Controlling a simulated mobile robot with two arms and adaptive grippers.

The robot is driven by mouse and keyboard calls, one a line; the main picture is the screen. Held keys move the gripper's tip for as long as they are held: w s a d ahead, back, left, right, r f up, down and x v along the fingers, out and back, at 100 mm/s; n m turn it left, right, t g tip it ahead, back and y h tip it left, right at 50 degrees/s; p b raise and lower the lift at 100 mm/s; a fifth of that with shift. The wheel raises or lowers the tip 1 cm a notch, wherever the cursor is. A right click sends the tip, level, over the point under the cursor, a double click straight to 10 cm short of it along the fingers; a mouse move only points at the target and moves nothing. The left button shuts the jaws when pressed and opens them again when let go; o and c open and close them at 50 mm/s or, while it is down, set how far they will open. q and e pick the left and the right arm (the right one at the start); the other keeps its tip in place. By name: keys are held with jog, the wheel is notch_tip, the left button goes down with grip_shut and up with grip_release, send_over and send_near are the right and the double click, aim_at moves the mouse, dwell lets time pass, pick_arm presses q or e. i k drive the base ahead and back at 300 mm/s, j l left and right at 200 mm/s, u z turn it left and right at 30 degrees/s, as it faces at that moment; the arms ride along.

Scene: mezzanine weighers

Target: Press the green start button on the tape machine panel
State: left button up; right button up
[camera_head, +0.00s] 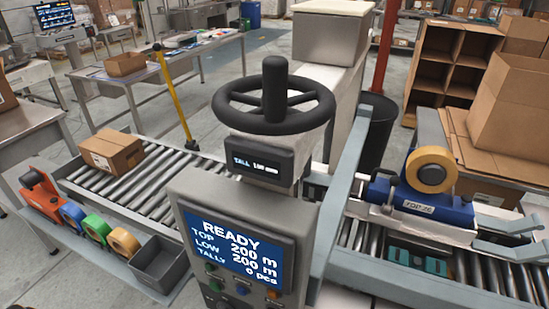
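The tape machine's control panel (183,204) faces me at the bottom centre. Its blue screen (240,240) reads READY, TOP 200 m, LOW 200 m and TALLY 0 pcs. Small buttons sit below the screen. A green button (211,268) shows at the lower left of the screen, but it is small and its label is not readable. The panel's bottom edge is cut off by the frame. Neither of my grippers is in view.
A black handwheel (275,124) and small display (262,160) stand above the panel. A carton (112,152) rests on the left roller conveyor (150,196). A blue tape head (425,205) stands at right. Tape rolls and a grey bin (160,262) line the left shelf.

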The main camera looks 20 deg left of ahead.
aim_at(214, 286)
jog(key=u, duration=1)
